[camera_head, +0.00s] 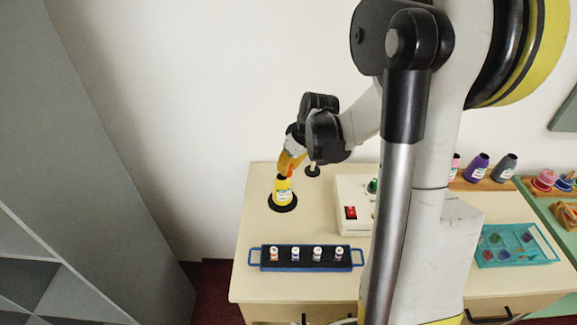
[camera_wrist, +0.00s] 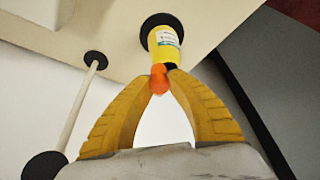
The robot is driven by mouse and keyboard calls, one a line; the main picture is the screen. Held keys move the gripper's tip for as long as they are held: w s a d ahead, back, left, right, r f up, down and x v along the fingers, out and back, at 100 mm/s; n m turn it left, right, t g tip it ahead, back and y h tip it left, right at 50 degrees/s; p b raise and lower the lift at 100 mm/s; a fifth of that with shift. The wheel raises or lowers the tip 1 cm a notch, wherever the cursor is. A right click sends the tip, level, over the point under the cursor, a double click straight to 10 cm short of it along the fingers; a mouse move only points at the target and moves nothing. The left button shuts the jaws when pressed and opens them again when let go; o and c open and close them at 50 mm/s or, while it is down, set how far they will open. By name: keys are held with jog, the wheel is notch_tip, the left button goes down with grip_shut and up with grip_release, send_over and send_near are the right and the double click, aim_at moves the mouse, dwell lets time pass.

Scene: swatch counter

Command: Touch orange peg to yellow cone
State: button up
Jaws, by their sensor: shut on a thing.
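A yellow cone (camera_head: 282,191) with a pale label and a dark top stands upright on a black round base (camera_head: 284,207) at the table's left side. It also shows in the wrist view (camera_wrist: 164,45), just beyond my fingertips. My gripper (camera_wrist: 164,76) has yellow fingers that close at the tips on a small orange peg (camera_wrist: 158,84). In the head view my gripper (camera_head: 289,170) is right above the cone, pointing down. The peg overlaps the cone's dark top in the wrist view. I cannot tell whether they touch. The fingers partly hide the peg.
A blue tray (camera_head: 254,257) with several small vials lies at the table's front. A white box (camera_head: 351,227) with a red switch stands to the right. A thin post on a black base (camera_head: 312,171) is close behind my gripper. A grey shelf (camera_head: 80,130) rises at left.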

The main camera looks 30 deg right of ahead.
jog(key=shift+f+b, duration=0.45)
dwell(0.8)
jog(key=shift+r, duration=0.1)
dwell(0.6)
jog(key=shift+r+p, duration=1.9)
jog(key=shift+r, duration=0.55)
grip_shut()
